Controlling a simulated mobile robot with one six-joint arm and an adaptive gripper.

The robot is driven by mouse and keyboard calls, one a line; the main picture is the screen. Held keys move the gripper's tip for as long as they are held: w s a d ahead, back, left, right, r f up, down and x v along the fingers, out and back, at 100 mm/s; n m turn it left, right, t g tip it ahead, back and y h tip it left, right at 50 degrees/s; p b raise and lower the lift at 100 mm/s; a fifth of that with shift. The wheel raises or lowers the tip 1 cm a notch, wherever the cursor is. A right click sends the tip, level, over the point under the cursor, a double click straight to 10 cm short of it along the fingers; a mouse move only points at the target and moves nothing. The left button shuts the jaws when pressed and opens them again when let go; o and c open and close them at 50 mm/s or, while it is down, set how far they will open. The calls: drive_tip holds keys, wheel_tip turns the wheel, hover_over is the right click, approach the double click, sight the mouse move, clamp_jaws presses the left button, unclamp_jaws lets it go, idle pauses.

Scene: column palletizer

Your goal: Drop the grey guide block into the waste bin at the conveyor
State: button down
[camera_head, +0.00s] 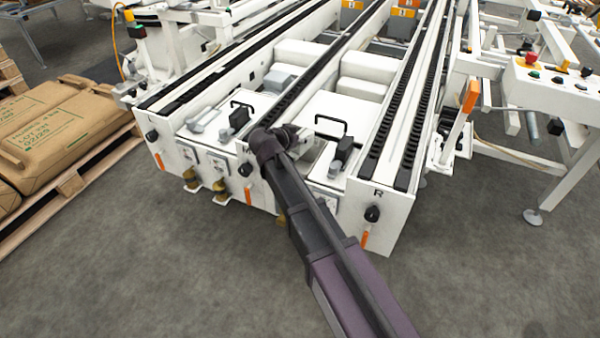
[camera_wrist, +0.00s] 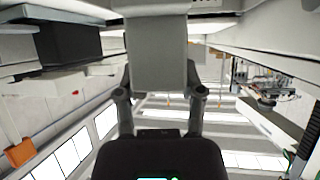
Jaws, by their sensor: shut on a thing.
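The grey guide block (camera_wrist: 157,55) is a plain light grey slab in the wrist view. It sits between the two dark fingers of my gripper (camera_wrist: 160,92), which is shut on it. In the head view my dark arm reaches over the front end of the white conveyor (camera_head: 400,215), and its wrist is above the middle rail. My gripper and the block cannot be made out clearly there. I cannot pick out the waste bin with certainty in either view. A dark box (camera_wrist: 68,45) shows at upper left in the wrist view; I cannot tell what it is.
Long rails with black chains (camera_head: 405,120) run away from me. Black handles (camera_head: 331,124) stand on white panels between them. Stacked brown sacks (camera_head: 60,130) lie on a pallet at left. A control box with buttons (camera_head: 555,80) is at right. The floor in front is clear.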

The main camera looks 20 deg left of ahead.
drive_tip(key=shift+f+b, duration=1.05)
drive_tip(key=shift+f, duration=0.3)
drive_tip(key=shift+c, duration=0.6)
unclamp_jaws()
drive_tip(key=shift+r, duration=0.15)
